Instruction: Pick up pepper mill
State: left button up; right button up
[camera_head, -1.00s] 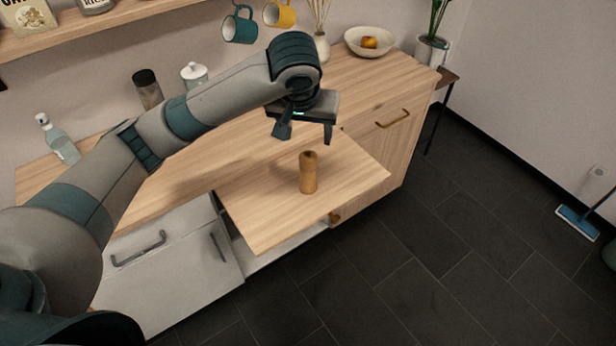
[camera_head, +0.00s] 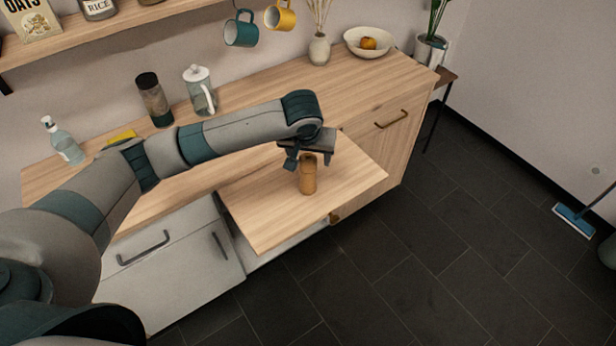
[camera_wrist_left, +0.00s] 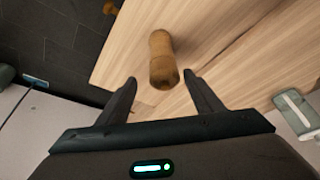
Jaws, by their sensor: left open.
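The pepper mill (camera_head: 308,178) is a small brown wooden cylinder standing upright on the pulled-out wooden board (camera_head: 262,232). In the left wrist view the mill (camera_wrist_left: 162,62) lies ahead of and between the two finger lines, near the board's edge (camera_wrist_left: 104,68). My left gripper (camera_head: 308,160) is at the top of the mill in the head view, with its fingers spread. In the wrist view my left gripper (camera_wrist_left: 160,88) is open and empty, the mill just beyond the fingertips. My right gripper is not in view.
Mugs (camera_head: 240,32) hang above. The board around the mill is clear.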

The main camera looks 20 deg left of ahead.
aim_at(308, 179)
pick_arm(q)
jog(key=shift+a+f+p, duration=0.15)
jog(key=shift+f+p, duration=0.2)
jog(key=x, duration=0.1)
jog(key=p+x, duration=0.1)
jog(key=x, duration=0.1)
jog(key=shift+s+a+f+p, duration=0.2)
jog(key=shift+f+p, duration=0.15)
jog(key=shift+f, duration=0.15)
jog(key=shift+w+f, duration=0.2)
jog(key=shift+f, duration=0.1)
jog(key=shift+c, duration=0.5)
grip_shut()
